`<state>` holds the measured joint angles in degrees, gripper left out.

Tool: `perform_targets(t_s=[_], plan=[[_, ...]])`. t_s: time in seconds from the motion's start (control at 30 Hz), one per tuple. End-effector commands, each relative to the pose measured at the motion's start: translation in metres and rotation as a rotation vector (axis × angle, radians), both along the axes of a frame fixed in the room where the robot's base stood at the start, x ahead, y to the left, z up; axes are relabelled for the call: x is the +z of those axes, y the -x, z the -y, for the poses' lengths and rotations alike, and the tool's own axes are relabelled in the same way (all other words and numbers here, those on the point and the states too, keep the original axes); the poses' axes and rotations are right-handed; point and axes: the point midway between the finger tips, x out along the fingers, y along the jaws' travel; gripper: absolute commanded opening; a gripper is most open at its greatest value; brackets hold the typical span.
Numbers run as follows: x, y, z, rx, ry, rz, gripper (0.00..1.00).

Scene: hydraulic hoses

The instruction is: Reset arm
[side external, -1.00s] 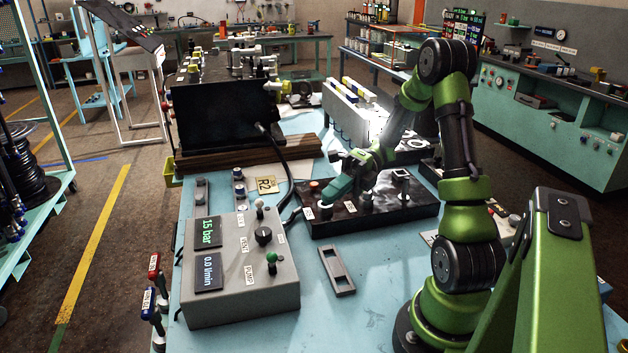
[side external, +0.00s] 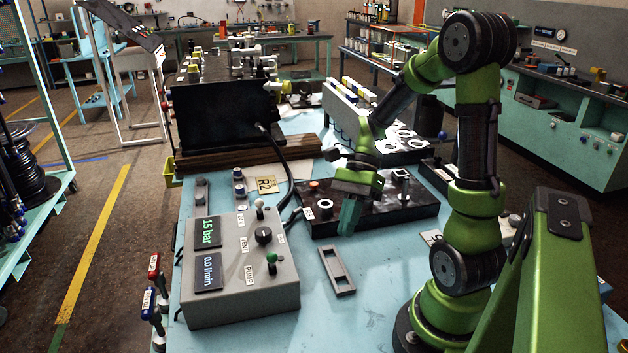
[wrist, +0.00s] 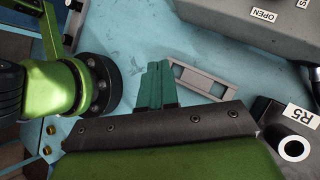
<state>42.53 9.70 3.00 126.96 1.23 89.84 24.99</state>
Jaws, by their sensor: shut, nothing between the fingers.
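My gripper (side external: 349,216) points down above the light blue table (side external: 385,270), near the front edge of the black fixture block (side external: 410,205). Its teal fingers are together with nothing between them. In the wrist view the shut fingers (wrist: 156,85) hang over bare table, beside a flat grey slotted plate (wrist: 205,80). The plate also lies in front of the block in the side view (side external: 337,271). I cannot tell the exact height of the fingertips over the table.
A grey control box (side external: 240,268) with "15 bar" and "0.0 l/min" displays stands left of the plate. Behind are a black tank (side external: 225,118) with a dark hose (side external: 285,160) and an R2 card (side external: 267,185). The table's front middle is clear.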

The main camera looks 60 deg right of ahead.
Motion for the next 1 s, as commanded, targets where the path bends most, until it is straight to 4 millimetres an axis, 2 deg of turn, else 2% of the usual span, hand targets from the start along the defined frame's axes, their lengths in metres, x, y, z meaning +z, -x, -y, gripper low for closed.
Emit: perform_targets(t_s=[0.03, 0.2, 0.4, 0.5, 0.7, 1.0], plan=[[0.006, -0.001, -0.006, 0.141, 0.108, 0.118, 0.00], [0.029, -0.011, -0.021, 0.609, 0.442, 0.499, 0.00], [0.075, -0.020, -0.055, 1.027, 0.740, 0.895, 0.00], [0.096, -0.017, -0.075, 1.123, 0.813, 1.034, 0.00], [0.118, -0.007, -0.102, 1.185, 0.831, 1.175, 0.00], [0.118, -0.006, -0.105, 1.192, 0.824, 1.179, 0.00]])
